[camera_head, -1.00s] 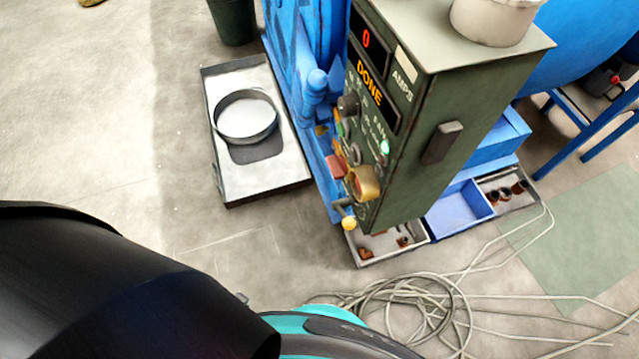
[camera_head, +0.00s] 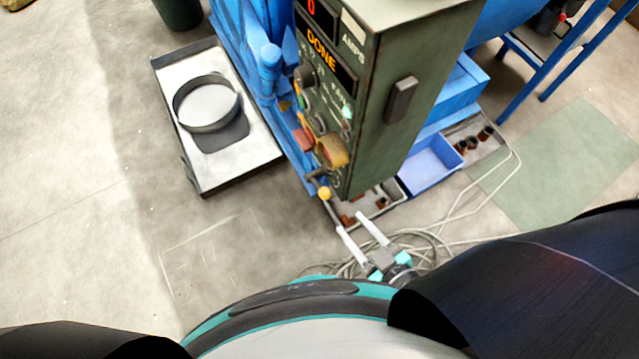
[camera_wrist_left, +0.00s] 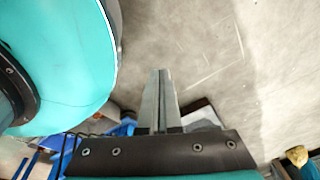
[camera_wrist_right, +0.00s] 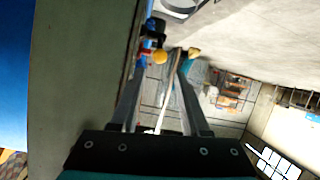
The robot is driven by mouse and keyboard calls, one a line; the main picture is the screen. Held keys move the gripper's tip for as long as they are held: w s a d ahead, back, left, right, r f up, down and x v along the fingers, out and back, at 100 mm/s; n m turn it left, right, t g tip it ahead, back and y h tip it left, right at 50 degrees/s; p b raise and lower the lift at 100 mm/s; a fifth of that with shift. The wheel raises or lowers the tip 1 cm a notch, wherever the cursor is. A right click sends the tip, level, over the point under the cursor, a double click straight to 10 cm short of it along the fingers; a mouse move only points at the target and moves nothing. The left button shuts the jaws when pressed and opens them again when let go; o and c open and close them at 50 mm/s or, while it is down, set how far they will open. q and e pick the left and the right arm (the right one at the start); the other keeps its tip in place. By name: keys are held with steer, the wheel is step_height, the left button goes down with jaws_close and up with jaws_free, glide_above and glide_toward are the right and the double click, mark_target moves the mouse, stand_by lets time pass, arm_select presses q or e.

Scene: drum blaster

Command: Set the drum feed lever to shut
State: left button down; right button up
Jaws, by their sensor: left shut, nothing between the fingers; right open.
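The lever with a yellow ball knob (camera_head: 325,193) sticks out low on the front of the green control cabinet (camera_head: 376,150). It is the likely feed lever; no label on it is readable. The knob also shows in the right wrist view (camera_wrist_right: 160,57), between the fingertips in the picture and beyond them. My right gripper (camera_head: 351,222) is open and empty, below and right of the knob in the head view, apart from it. My left gripper (camera_wrist_left: 158,72) is shut and empty over the floor in the left wrist view; the head view does not show it.
The cabinet front carries a red button (camera_head: 302,139), a yellow-brown knob (camera_head: 331,151) and a display reading DONE. A tray with a round sieve (camera_head: 207,103) lies at left. A blue bin (camera_head: 431,162) and coiled cables (camera_head: 433,245) lie at right.

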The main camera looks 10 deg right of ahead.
steer(key=b, duration=0.2)
glide_toward(319, 187)
steer(key=w+f, duration=0.1)
steer(key=b+x, duration=0.1)
steer(key=x, duration=0.6)
steer(key=shift+w+a+f+b, duration=0.2)
steer(key=shift+f+b, duration=0.05)
steer(key=shift+b, duration=0.1)
arm_select(q)
steer(key=w+d, duration=0.2)
steer(key=w, duration=0.4)
steer(key=shift+d, duration=0.35)
arm_select(e)
steer(key=shift+x, duration=0.75)
arm_select(q)
steer(key=shift+r, duration=0.1)
arm_select(e)
jaws_close()
